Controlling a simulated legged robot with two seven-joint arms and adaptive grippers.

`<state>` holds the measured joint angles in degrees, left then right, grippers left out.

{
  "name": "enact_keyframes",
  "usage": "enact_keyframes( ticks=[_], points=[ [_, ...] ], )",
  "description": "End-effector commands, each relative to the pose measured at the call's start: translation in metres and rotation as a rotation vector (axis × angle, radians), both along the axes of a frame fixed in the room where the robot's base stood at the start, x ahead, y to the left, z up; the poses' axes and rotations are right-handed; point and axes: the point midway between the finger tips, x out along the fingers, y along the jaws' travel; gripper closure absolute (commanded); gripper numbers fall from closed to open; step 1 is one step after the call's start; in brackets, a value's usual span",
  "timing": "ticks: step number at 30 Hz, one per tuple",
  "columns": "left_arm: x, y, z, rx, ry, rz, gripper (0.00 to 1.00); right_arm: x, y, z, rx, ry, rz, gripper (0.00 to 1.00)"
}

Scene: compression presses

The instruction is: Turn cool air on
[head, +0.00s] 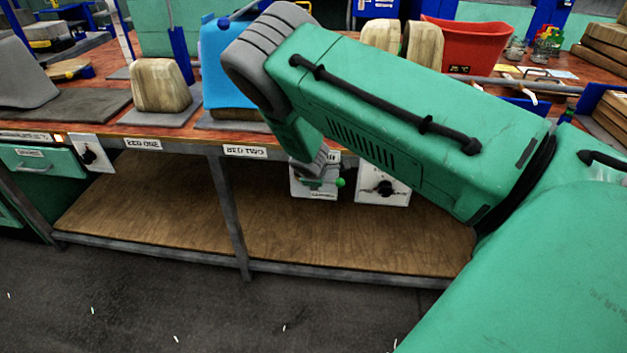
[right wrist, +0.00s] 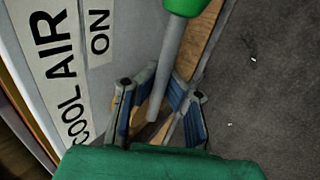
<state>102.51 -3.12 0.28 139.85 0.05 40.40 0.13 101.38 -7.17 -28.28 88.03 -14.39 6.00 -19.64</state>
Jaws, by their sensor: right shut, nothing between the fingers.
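A white panel (right wrist: 135,35) with the labels COOL AIR and ON fills the upper left of the right wrist view. A lever with a grey shaft (right wrist: 168,58) and a green knob (right wrist: 186,5) stands out beside it. My right gripper (right wrist: 163,95) is shut with nothing held, close to the lever; the shaft's end overlaps the fingers in the picture, and contact cannot be told. In the head view the small white box (head: 299,186) hangs under the bench edge with the green knob (head: 340,182) at its right side. My right arm covers part of it. My left gripper is out of view.
A second white box (head: 398,199) with a black dial hangs just right of the first. The bench (head: 105,128) carries beige moulds (head: 160,85), a blue piece (head: 222,65) and a red bin (head: 470,45). A wooden lower shelf (head: 150,210) lies below; the floor in front is clear.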

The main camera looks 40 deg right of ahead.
Motion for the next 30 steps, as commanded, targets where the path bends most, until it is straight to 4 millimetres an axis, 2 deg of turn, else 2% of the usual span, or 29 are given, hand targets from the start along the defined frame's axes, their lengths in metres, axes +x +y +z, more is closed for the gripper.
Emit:
enact_keyframes(
  ticks=[1,12,13,15,25,30],
  points=[
    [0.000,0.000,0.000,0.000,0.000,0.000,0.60,-0.006,-0.001,-0.003,-0.004,0.017,-0.005,1.00],
    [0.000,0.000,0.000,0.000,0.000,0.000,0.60,-0.006,-0.001,-0.002,-0.007,0.021,-0.005,1.00],
    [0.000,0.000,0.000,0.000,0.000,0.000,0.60,-0.006,-0.001,-0.002,-0.008,0.020,-0.005,0.94],
    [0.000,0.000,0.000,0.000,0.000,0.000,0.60,-0.005,-0.001,-0.001,-0.008,0.018,-0.004,0.69],
    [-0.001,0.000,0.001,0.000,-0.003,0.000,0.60,-0.002,0.000,0.000,-0.005,0.011,-0.002,0.69],
    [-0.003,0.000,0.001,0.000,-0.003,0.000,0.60,-0.006,0.008,0.016,-0.005,0.008,0.000,0.69]
  ],
)
